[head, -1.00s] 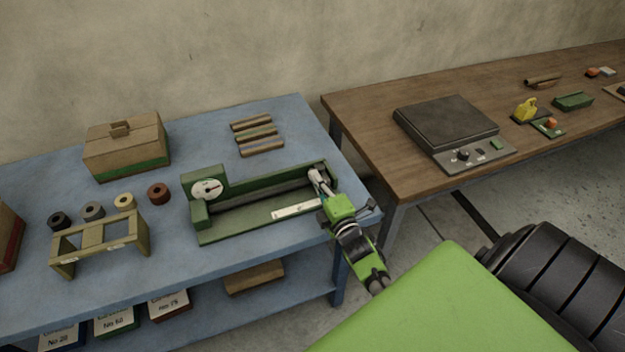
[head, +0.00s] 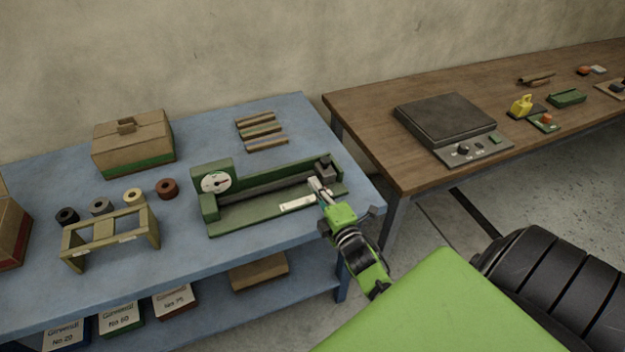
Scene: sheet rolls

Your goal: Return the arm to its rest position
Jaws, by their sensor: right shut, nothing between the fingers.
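My right gripper (head: 317,190) is shut and empty. It is at the right end of the green bench device, close to its front edge and near a white label strip (head: 298,204). I cannot tell whether it touches the device. My green arm link (head: 345,220) reaches back from the gripper toward my body at the lower right. The green device (head: 225,222) has a dial (head: 216,183) at its left and a dark block (head: 325,169) at its right end. My left gripper is not in view.
The device stands on a blue table (head: 200,265) with a lidded box (head: 133,150), several small rolls (head: 168,188), a wooden stand (head: 78,255) and rolled sheets (head: 262,132). A brown table (head: 385,165) with a flat plate device (head: 445,118) stands to the right.

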